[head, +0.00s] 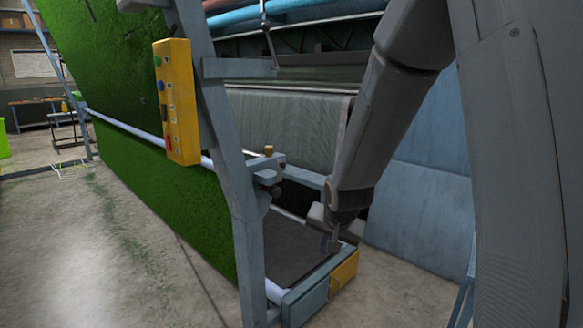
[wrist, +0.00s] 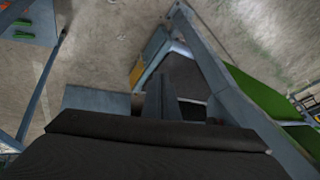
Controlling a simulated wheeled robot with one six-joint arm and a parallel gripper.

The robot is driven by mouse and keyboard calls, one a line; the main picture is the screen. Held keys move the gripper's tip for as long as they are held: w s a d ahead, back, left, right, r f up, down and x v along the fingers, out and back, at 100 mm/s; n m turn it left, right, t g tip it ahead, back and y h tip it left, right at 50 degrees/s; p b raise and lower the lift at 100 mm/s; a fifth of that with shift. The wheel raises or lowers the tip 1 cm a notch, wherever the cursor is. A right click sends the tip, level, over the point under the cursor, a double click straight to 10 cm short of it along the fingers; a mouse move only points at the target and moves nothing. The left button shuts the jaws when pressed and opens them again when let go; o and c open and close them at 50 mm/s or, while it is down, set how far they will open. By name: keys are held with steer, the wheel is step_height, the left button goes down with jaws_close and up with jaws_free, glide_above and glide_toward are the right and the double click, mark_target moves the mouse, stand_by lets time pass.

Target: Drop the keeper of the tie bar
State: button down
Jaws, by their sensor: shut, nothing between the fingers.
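A blue-grey bar (head: 304,176) runs from the machine's upright toward my arm, and its far end is hidden behind the arm. At the upright is a bracket (head: 266,160) with a small brass-coloured knob (head: 268,150) on top and a dark round knob below. I cannot tell for certain which part is the keeper. My gripper (head: 333,243) points down above the low frame's corner, right of the bracket and apart from it. Its fingers also show in the wrist view (wrist: 161,97), together and empty.
A yellow block (head: 344,270) sits at the low frame's corner, close under my gripper. A yellow control box (head: 176,101) hangs on the upright (head: 222,130). Green turf (head: 150,170) slopes along the left. A blue panel (head: 425,200) stands at the right. The concrete floor at left is clear.

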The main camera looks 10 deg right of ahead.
steer(key=w+r+m+t, duration=0.3)
steer(key=w+m, duration=0.1)
steer(key=w, duration=0.5)
steer(key=w+d+r+m+t+y, duration=0.1)
steer(key=w+r+m+t, duration=0.2)
steer(key=w, duration=0.7)
steer(key=w+d+r+m+t, duration=0.1)
steer(key=w+r+m+t, duration=0.2)
steer(key=w, duration=0.7)
steer(key=shift+r+m+t+y+p, duration=0.25)
steer(key=shift+m+t+p, duration=0.2)
steer(key=shift+m+t, duration=0.5)
steer(key=shift+w, duration=0.2)
steer(key=w+a+p, duration=0.4)
steer(key=w, duration=0.4)
steer(key=shift+a+f, duration=0.15)
steer(key=shift+a, duration=0.05)
steer(key=shift+f+b, duration=0.1)
steer(key=shift+b, duration=0.3)
